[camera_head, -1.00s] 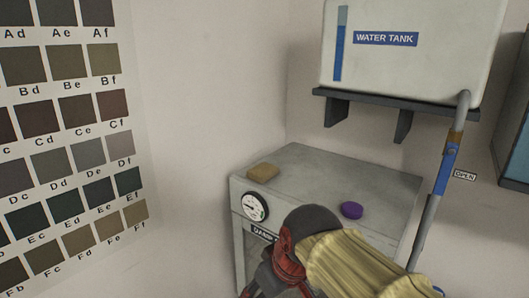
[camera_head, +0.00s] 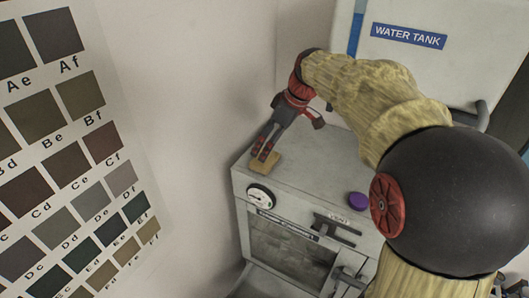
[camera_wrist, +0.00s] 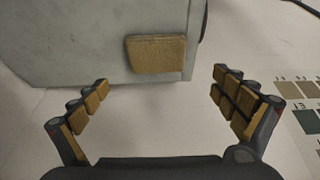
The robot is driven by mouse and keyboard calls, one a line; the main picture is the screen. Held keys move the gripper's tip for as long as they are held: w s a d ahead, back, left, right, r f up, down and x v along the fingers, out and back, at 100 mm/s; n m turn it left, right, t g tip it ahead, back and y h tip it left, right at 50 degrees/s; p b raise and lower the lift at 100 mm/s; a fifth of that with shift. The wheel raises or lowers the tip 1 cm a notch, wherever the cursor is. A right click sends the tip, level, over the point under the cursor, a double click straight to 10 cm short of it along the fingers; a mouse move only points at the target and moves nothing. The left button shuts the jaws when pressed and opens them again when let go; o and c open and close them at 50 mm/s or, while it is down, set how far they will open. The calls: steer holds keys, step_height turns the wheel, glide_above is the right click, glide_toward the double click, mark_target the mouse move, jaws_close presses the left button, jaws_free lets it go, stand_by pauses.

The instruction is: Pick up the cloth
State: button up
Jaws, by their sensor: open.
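The cloth looks like a small tan, flat rectangular pad (camera_head: 268,164) on the top of the grey cabinet, near its left front corner. It also shows in the wrist view, as a tan rectangle (camera_wrist: 156,54) on the grey surface. My gripper (camera_head: 263,150) reaches down over it, and its fingers hide part of it in the head view. In the wrist view my gripper (camera_wrist: 160,78) is open, with nothing between the fingers. The pad lies just beyond the fingertips, roughly centred between them. Whether a finger touches it, I cannot tell.
The grey cabinet (camera_head: 300,185) has a gauge (camera_head: 260,196) and handles on its front. A water tank (camera_head: 425,68) is behind, partly hidden by my arm. A wall with a colour chart (camera_head: 75,160) is left.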

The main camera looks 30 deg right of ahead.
mark_target(264, 168)
steer(key=x, duration=0.2)
steer(key=p+x, duration=0.1)
steer(key=x, duration=0.4)
steer(key=shift+d+p, duration=0.3)
steer(key=shift+c, duration=0.5)
steer(key=c, duration=1.1)
steer(key=shift+c, duration=0.2)
